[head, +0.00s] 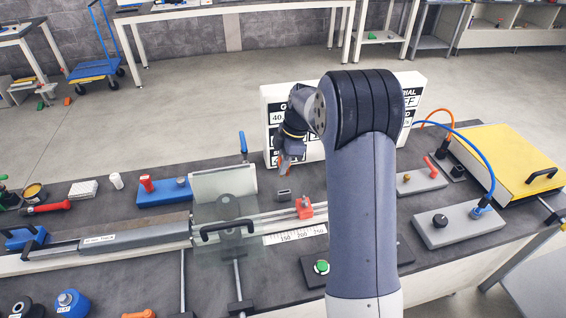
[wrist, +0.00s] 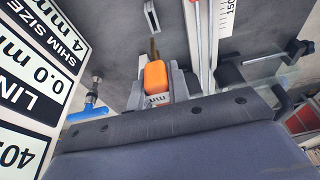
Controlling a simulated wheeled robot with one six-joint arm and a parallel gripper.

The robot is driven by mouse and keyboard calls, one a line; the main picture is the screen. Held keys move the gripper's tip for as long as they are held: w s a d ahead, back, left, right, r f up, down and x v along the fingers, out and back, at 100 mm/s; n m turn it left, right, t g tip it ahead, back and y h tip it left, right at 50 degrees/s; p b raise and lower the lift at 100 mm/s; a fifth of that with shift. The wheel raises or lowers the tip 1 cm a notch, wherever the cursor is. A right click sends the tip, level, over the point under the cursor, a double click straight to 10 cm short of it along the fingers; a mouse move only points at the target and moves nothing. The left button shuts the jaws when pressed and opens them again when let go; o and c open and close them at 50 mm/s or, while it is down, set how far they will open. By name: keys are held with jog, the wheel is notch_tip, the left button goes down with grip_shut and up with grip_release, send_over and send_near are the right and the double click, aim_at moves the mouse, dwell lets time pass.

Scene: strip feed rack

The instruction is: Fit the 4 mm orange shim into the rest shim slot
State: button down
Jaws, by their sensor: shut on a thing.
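My gripper (wrist: 163,82) is shut on an orange shim (wrist: 155,74), which sticks out beyond the fingers in the wrist view. A lettered label shows at its near end, and a thin brownish tip at its far end. In the head view my gripper (head: 284,166) hangs above the bench, left of my forearm, in front of the white sign board.
The sign board (head: 270,105) stands close behind my gripper; its panel reads "SHIM SIZE 4 mm" (wrist: 45,35). A red clamp (head: 304,207) sits on a rail beside a scale (head: 296,236). A clear guard with a black handle (head: 226,229) stands to the left.

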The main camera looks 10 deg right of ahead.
jog(key=shift+f, duration=0.1)
jog(key=b, duration=0.5)
send_over(279, 195)
jog(key=d, duration=0.1)
jog(key=shift+w+d+f, duration=0.1)
jog(key=shift+w+f, duration=0.1)
jog(key=shift+f, duration=1.2)
jog(key=shift+w+d+f, duration=0.1)
jog(key=shift+w+f, duration=0.1)
jog(key=shift+f, duration=1.2)
jog(key=shift+f+b, duration=1.85)
jog(key=shift+f, duration=0.3)
jog(key=c, duration=1.3)
grip_release()
jog(key=shift+o, duration=0.2)
jog(key=v, duration=1.1)
jog(key=shift+f, duration=0.15)
